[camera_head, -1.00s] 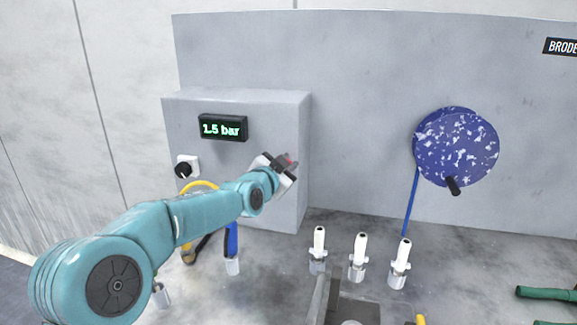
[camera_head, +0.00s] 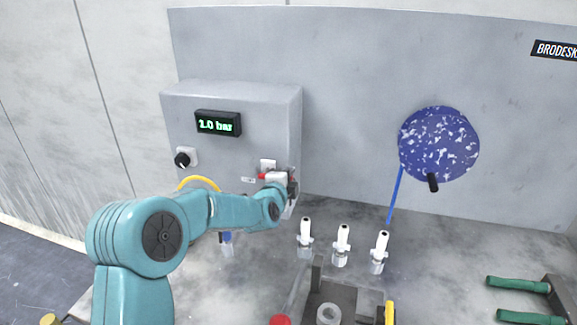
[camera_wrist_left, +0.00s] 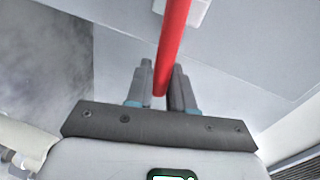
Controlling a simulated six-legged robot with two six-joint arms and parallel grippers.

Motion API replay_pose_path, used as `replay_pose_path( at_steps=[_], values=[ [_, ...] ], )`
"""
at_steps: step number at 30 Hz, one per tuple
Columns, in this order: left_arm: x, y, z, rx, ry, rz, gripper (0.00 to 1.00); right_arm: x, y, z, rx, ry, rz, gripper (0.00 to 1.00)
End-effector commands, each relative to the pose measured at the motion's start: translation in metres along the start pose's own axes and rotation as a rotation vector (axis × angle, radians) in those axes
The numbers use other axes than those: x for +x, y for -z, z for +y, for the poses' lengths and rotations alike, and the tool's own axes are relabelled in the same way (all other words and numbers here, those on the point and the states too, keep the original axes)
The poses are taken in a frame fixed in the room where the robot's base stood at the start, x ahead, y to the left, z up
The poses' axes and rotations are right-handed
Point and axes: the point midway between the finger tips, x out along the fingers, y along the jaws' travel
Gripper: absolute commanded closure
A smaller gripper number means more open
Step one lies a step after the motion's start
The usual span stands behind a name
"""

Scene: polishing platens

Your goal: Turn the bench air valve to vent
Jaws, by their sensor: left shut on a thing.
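The air valve's white plate (camera_head: 268,164) is on the front of the grey wall box (camera_head: 235,105). Its red lever (camera_head: 263,176) shows in part beside my left gripper (camera_head: 287,187), which hides the rest. In the left wrist view the red lever (camera_wrist_left: 173,42) runs between the two fingertips of my left gripper (camera_wrist_left: 162,72), which is shut on it. A white valve block (camera_wrist_left: 186,12) shows at the lever's far end. The display (camera_head: 218,123) on the box appears to read 1.0 bar. My right gripper is not in view.
A black knob (camera_head: 182,160) is on the box's left. Several white nozzles, one of them here (camera_head: 341,245), stand on the bench to the right. A blue speckled disc (camera_head: 440,143) is on the back panel. Green handles (camera_head: 518,284) lie at the lower right.

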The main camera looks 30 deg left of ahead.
Motion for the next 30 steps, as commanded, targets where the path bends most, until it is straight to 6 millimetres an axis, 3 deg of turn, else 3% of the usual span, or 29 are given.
replay_pose_path(
  at_steps=[9, 26, 27, 30],
  values=[
    [0.0018, 0.0013, 0.0086, 0.118, -0.001, -0.022, 1.00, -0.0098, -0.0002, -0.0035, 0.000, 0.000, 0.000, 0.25],
    [0.0023, 0.0015, 0.0109, 0.140, 0.000, -0.029, 1.00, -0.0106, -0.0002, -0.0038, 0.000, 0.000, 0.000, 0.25],
    [0.0023, 0.0015, 0.0109, 0.139, 0.000, -0.029, 0.65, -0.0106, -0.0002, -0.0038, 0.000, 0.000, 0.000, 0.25],
    [0.0023, 0.0016, 0.0108, 0.139, 0.000, -0.029, 0.61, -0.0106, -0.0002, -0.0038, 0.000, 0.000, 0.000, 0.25]
  ],
)
